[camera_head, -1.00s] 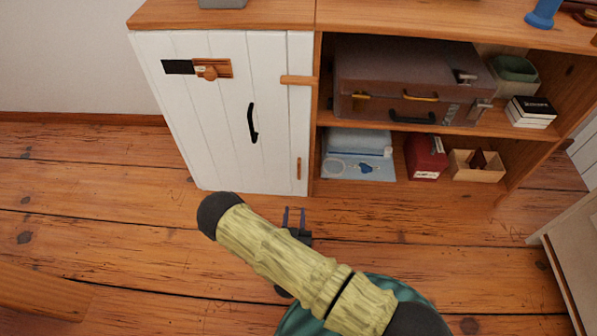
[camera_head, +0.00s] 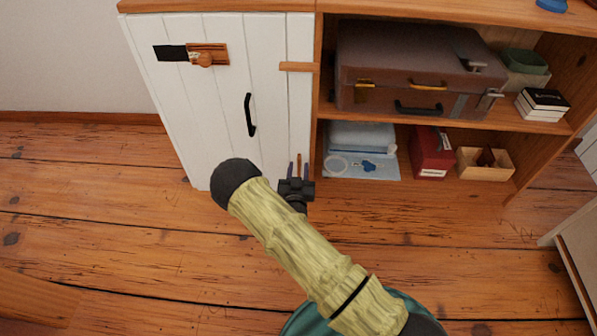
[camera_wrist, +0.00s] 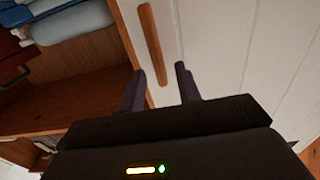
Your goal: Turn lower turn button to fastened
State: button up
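The white plank cabinet door (camera_head: 215,105) is closed, with a black pull handle (camera_head: 250,115). The upper wooden turn button (camera_head: 298,67) lies horizontal across the door's right edge. The lower turn button (camera_head: 298,160) stands vertical near the bottom right edge of the door. It also shows in the wrist view (camera_wrist: 151,45) as a long wooden bar on the door edge. My gripper (camera_head: 298,170) is open and empty, low in front of the lower button. In the wrist view its two fingers (camera_wrist: 160,88) point towards the door, the left finger near the button's lower end.
Right of the door, open shelves hold a suitcase (camera_head: 405,65), folded cloths (camera_head: 362,140), a red box (camera_head: 430,152) and a wooden tray (camera_head: 485,165). A sliding latch (camera_head: 208,54) is high on the door. The floor (camera_head: 110,220) at left is clear.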

jog(key=shift+w, duration=0.6)
jog(key=shift+c, duration=0.2)
grip_shut()
